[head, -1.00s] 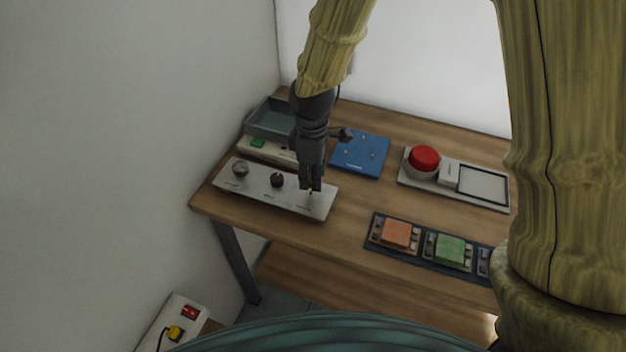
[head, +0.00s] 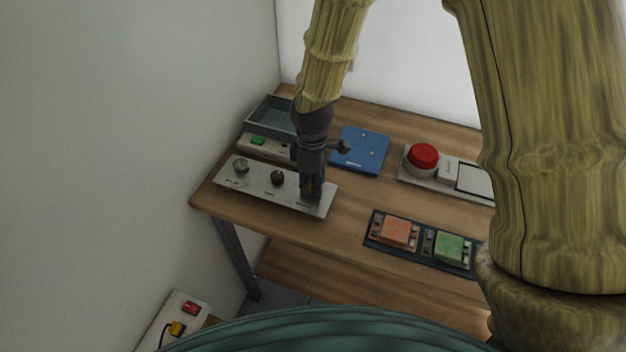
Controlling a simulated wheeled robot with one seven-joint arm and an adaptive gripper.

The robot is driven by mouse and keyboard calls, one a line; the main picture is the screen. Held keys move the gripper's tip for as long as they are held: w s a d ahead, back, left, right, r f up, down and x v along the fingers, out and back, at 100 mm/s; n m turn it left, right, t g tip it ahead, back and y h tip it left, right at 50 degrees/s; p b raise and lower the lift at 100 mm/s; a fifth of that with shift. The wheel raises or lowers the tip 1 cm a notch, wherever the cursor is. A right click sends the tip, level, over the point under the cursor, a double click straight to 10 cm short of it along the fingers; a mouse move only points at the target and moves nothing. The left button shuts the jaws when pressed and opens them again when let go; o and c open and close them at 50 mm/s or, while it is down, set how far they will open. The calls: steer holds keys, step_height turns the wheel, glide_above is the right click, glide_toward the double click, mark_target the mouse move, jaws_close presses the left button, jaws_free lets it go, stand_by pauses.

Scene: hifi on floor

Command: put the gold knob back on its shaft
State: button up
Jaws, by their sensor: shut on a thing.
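The silver control panel (head: 245,189) lies near the left front of the wooden table. A silver knob (head: 241,166) and a dark knob (head: 278,178) stand on it. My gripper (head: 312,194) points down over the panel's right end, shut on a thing. A small gold-coloured bit, the gold knob (head: 313,186), shows between the fingers, mostly hidden by them. The fingertips look very close to the panel. The shaft is hidden, so I cannot tell whether the knob is around it or above it.
Behind the panel are a device with a green button (head: 258,141), a grey tray (head: 262,118) and a blue plate (head: 362,150). To the right are a red button (head: 423,156) and a strip with orange (head: 396,232) and green (head: 449,247) blocks. Bare wood lies between.

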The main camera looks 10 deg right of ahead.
steer(key=shift+f, duration=0.15)
steer(key=o, duration=0.9)
step_height(320, 180, up, 13)
steer(key=b, duration=0.2)
stand_by(0.5)
